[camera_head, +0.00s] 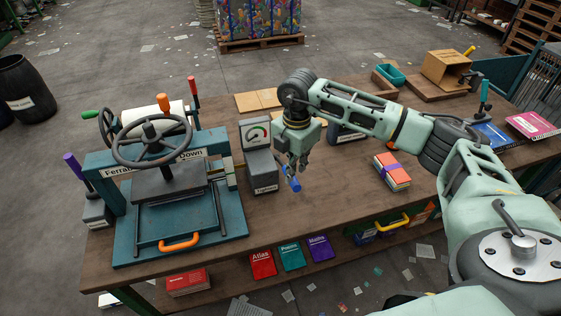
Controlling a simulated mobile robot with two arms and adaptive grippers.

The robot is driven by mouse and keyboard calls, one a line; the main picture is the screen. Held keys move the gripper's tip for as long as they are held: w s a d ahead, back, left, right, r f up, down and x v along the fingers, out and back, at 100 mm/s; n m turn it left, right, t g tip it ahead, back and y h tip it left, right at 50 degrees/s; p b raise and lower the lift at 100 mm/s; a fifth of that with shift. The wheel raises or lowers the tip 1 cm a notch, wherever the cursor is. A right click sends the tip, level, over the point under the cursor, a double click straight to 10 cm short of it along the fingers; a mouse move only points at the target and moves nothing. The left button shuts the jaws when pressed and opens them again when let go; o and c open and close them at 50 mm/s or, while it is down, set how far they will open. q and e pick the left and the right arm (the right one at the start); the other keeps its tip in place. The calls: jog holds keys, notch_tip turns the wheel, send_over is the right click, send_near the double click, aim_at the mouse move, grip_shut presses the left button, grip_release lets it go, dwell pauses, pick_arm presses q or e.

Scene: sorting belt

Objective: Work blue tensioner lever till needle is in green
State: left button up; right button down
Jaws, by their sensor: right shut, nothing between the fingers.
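The tensioner (262,168) is a grey box standing on the workbench right of the press. Its dial (256,133) faces me with a coloured arc and a dark needle; the picture is too small to tell which colour the needle points at. The blue lever (293,184) sticks out at the right of the tensioner, tilted toward the front. My right gripper (291,166) is shut and empty, pointing down right at the lever's upper part. I cannot tell whether the fingers touch it. The gripper partly hides the lever's root. My left gripper is not in view.
A teal press (180,238) with handwheels and an orange handle fills the bench's left end. A wooden box (446,70) and books (532,125) sit farther right. The bench front (310,215) is clear.

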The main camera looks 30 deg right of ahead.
notch_tip(320, 180, down, 10)
jog(key=b, duration=0.6)
jog(key=shift+r+b, duration=0.15)
jog(key=shift+b, duration=0.25)
dwell(2.5)
notch_tip(320, 180, up, 6)
jog(key=p, duration=0.4)
jog(key=shift+r+p, duration=3.05)
jog(key=shift+r, duration=1.25)
